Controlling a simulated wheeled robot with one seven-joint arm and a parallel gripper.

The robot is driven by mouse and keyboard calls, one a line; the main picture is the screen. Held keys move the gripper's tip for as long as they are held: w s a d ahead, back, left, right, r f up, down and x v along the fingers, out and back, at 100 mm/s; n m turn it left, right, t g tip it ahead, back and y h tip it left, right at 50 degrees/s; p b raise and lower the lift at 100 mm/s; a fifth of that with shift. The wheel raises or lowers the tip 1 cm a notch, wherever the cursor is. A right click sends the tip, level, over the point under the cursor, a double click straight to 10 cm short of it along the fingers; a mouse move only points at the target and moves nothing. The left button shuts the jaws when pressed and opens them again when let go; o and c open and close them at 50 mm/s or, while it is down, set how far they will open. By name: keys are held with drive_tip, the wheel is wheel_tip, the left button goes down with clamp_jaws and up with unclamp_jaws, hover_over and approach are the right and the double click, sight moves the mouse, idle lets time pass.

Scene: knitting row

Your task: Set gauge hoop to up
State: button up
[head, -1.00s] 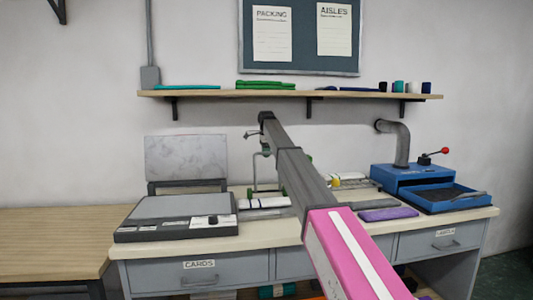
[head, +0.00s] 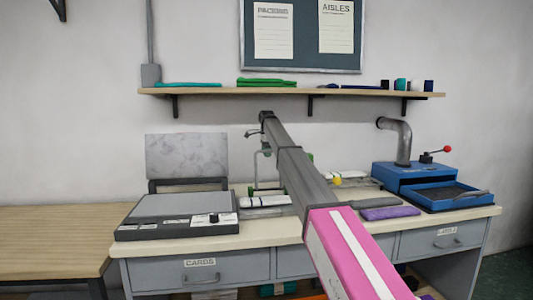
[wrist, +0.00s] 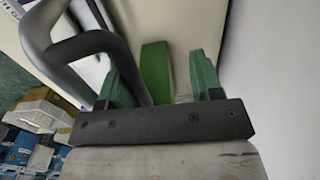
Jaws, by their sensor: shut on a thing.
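The gauge hoop (wrist: 77,45) is a bent dark grey tube at the left of the wrist view, one leg running down between my fingers. My gripper (wrist: 161,73) has two green fingers on a black bar. A green rounded piece (wrist: 155,72) lies between them, and the fingers are shut on the hoop there; the exact contact is hard to see. In the head view a thin grey hoop (head: 256,168) stands raised over the bench, left of my arm.
The bench (head: 262,231) carries a grey card machine (head: 175,229) at left, a blue press (head: 428,196) with a red-knobbed lever at right, and a purple cloth (head: 390,213). A shelf (head: 215,91) with folded cloths hangs above. The wooden table (head: 50,240) at left is clear.

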drive_tip(key=shift+w+r, duration=0.2)
drive_tip(key=shift+w, duration=0.1)
drive_tip(key=r, duration=0.7)
drive_tip(key=shift+s+r, duration=0.1)
drive_tip(key=shift+s, duration=0.25)
